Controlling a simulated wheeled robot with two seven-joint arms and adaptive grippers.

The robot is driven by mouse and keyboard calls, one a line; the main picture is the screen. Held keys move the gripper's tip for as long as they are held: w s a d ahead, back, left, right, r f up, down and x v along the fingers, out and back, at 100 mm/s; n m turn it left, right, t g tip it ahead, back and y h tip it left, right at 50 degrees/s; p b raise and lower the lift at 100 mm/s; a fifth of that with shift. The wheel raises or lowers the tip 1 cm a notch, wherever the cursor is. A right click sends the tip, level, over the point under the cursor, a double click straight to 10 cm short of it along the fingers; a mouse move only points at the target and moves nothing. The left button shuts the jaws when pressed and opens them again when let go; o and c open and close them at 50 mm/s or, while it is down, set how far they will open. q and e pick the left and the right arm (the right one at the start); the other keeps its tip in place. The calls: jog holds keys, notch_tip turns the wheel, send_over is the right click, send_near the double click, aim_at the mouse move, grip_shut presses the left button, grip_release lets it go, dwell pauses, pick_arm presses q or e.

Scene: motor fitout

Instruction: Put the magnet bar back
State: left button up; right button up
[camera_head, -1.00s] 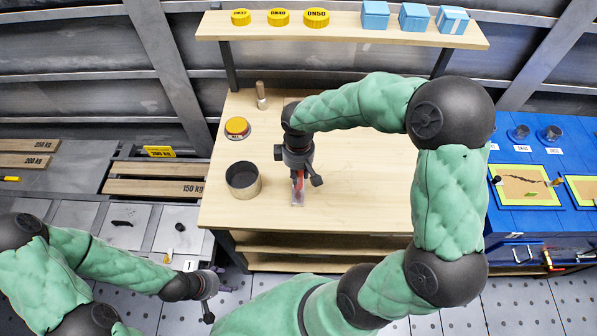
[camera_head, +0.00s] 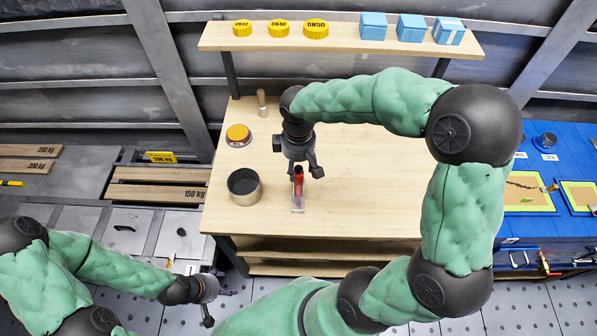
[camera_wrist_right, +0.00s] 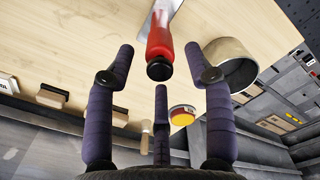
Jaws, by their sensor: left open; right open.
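My right gripper (camera_head: 302,172) is just above and behind the bar. In the right wrist view its three fingers (camera_wrist_right: 160,68) are spread and empty, with the bar's end beyond them; no contact shows. My left gripper (camera_head: 212,298) is low at the left, off the bench, open and empty.
The shelf (camera_head: 345,43) above holds yellow caps and blue boxes. The bench right of the bar is clear.

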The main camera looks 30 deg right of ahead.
jog(key=shift+r+p, duration=0.45)
jog(key=shift+r, duration=1.85)
